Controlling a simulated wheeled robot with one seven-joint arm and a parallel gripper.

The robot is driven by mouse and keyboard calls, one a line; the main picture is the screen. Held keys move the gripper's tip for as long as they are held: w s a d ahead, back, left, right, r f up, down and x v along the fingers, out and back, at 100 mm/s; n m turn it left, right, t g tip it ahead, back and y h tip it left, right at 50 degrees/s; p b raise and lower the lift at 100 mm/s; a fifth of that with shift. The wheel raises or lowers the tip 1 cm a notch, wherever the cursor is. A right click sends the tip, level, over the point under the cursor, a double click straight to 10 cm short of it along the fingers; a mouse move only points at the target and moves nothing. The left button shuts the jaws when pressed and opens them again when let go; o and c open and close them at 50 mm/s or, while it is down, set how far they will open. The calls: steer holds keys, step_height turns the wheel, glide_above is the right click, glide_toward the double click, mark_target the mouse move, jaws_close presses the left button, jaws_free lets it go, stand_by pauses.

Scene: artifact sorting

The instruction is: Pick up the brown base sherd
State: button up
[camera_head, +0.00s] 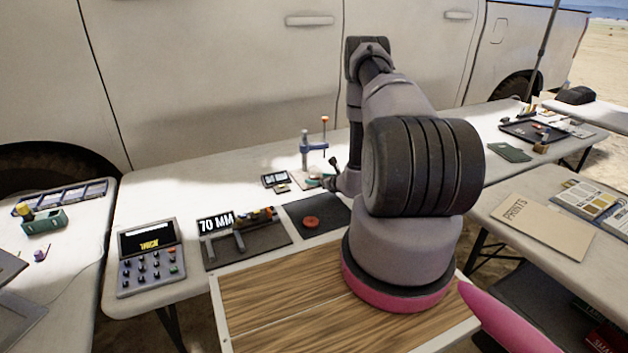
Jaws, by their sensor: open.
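A small round reddish-brown piece (311,222) lies flat on a dark mat (332,207) in the middle of the table. It looks like the base sherd, but it is too small to be sure. My arm rises from its base, bends over at the top and reaches down behind its large dark joint. My gripper (331,181) is low over the table, behind the mat and a little right of the round piece, apart from it. It is open; its fingers are small and partly hidden, and I see nothing held in it.
A blue-and-grey stand (314,155) with a red-topped rod is close beside my gripper. A small dark device (275,180) lies to its left. A "70 MM" display (216,222) with a tool tray and a keypad box (150,257) stand further left. A white vehicle (220,80) closes off the back.

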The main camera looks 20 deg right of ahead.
steer(key=shift+w+a+f, duration=0.1)
steer(key=shift+w+f, duration=0.1)
steer(key=shift+w, duration=0.15)
jaws_close()
steer(key=shift+r, duration=0.15)
